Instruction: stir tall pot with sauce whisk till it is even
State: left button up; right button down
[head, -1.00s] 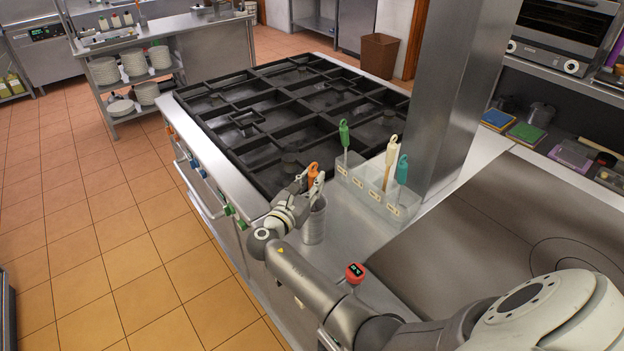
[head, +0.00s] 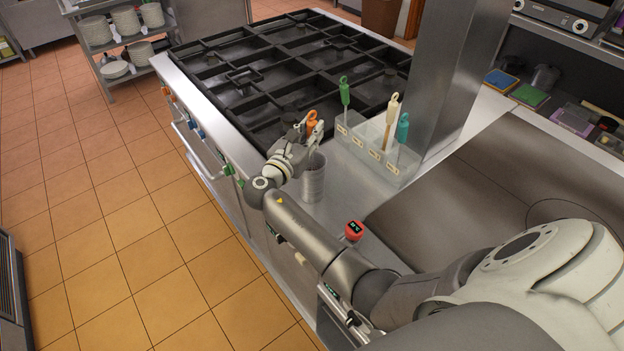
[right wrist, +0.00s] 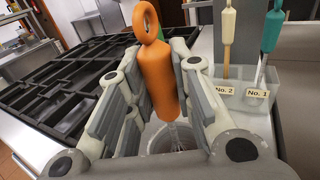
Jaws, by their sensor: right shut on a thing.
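The sauce whisk has an orange handle with a ring at its top, seen in the head view (head: 311,121) and in the right wrist view (right wrist: 160,72). My right gripper (head: 309,133) is shut on this handle, with a finger on each side of it in the right wrist view (right wrist: 158,90). The tall pot (head: 313,182) is a grey metal cylinder on the steel counter, just below the gripper. The whisk's metal lower part goes down into the pot's mouth (right wrist: 187,138); its end is hidden inside. The pot's contents cannot be made out. My left gripper is not in view.
A clear divided holder (head: 368,153) with green, cream and teal handled tools stands right of the pot. A black-grated stove (head: 270,85) lies behind. A red-topped thermometer-like item (head: 353,230) is in front. A steel post (head: 445,90) rises at right.

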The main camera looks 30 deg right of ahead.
jog(key=shift+r, duration=7.65)
